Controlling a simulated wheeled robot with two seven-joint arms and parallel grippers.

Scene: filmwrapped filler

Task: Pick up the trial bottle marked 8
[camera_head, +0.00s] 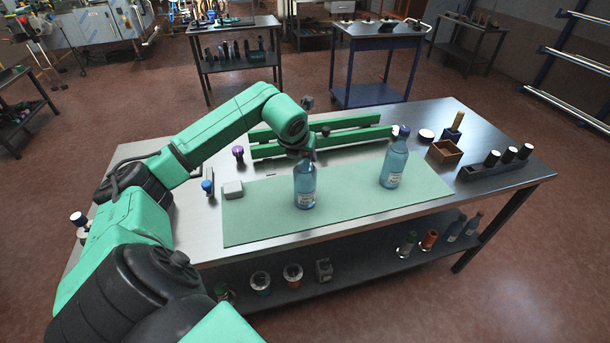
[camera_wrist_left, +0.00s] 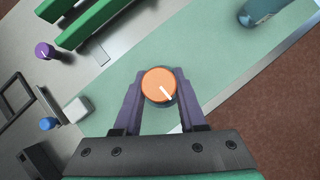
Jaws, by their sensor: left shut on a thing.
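Two blue bottles with pale labels stand on the green mat (camera_head: 260,212). My left gripper (camera_head: 306,150) comes down from above on the nearer, left bottle (camera_head: 305,186) and is shut around its top. In the left wrist view the purple fingers sit on both sides of its orange cap (camera_wrist_left: 158,83). The bottle looks upright and seems to rest on the mat. The other bottle (camera_head: 394,167) stands apart to the right; part of it shows in the left wrist view (camera_wrist_left: 262,10). The label marks are too small to read. My right gripper is not in view.
Green rails (camera_head: 335,141) run behind the mat. A small white block (camera_head: 232,190) lies at the mat's left side, near a purple knob (camera_head: 238,152). A wooden box (camera_head: 444,151) and a dark rack (camera_head: 495,166) stand at the right. The mat between the bottles is clear.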

